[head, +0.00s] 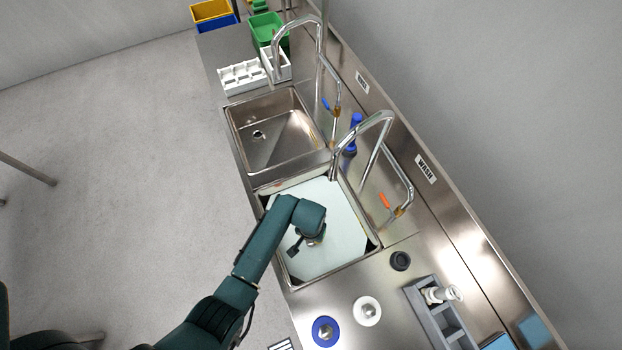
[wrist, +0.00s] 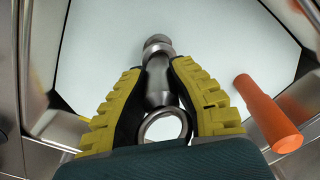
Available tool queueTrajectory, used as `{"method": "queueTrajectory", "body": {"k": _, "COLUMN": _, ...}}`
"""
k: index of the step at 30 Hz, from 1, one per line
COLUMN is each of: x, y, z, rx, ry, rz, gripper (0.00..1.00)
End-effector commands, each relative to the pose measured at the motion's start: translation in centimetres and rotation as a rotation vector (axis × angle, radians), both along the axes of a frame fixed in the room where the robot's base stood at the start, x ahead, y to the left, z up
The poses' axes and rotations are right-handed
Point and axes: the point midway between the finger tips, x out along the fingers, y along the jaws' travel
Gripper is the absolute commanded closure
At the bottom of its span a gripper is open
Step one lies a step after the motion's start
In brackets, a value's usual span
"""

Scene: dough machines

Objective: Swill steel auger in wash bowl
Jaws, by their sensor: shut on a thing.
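The wash bowl (head: 376,246) is the nearer steel sink basin, beside the WASH label, with a pale, flat water surface inside. My arm reaches over its left edge, and my gripper (head: 313,240) points down over the middle of the basin. In the wrist view, my gripper's yellow-padded fingers (wrist: 158,72) are shut on the steel auger (wrist: 158,84). It shows a round knob at the far end and an open ring at the near end. The auger stands out against the pale water; I cannot tell whether it touches it. In the head view my gripper hides it.
A curved tap (head: 372,125) and an orange lever (head: 385,201) stand at the bowl's right side; an orange handle (wrist: 268,114) is close to my gripper in the wrist view. An empty second basin (head: 285,130) lies beyond. A grey rack (head: 425,308) stands nearer.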

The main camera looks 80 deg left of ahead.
Motion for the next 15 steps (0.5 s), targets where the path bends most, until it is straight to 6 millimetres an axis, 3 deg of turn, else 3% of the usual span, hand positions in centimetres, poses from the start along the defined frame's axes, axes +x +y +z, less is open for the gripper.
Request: {"method": "queueTrajectory", "body": {"k": 15, "x": -0.06, "y": 0.77, "z": 0.13, "rx": 0.003, "ry": -0.003, "rz": 0.000, "gripper": 1.00}}
